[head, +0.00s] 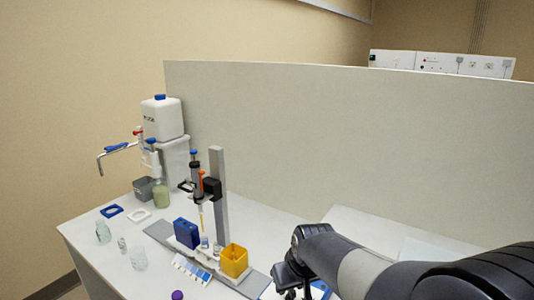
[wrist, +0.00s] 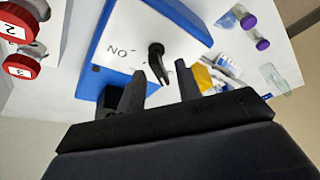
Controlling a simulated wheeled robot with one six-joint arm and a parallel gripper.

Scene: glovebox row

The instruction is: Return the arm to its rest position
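My arm comes in from the lower right of the head view, bent over the bench. My gripper (head: 289,277) is at the bottom of that view, right of the yellow box. In the wrist view my gripper (wrist: 161,70) is open, its two dark fingers apart. A black lever (wrist: 156,52) on a white panel with a blue frame (wrist: 190,12) lies just past the fingertips, with lettering like "ON" beside it. I cannot tell whether the fingers touch the lever. Nothing is held between the fingers.
A yellow box (head: 234,261), a blue box (head: 187,232) and a grey stand (head: 218,190) are left of my arm. A tall partition (head: 350,150) stands behind the bench.

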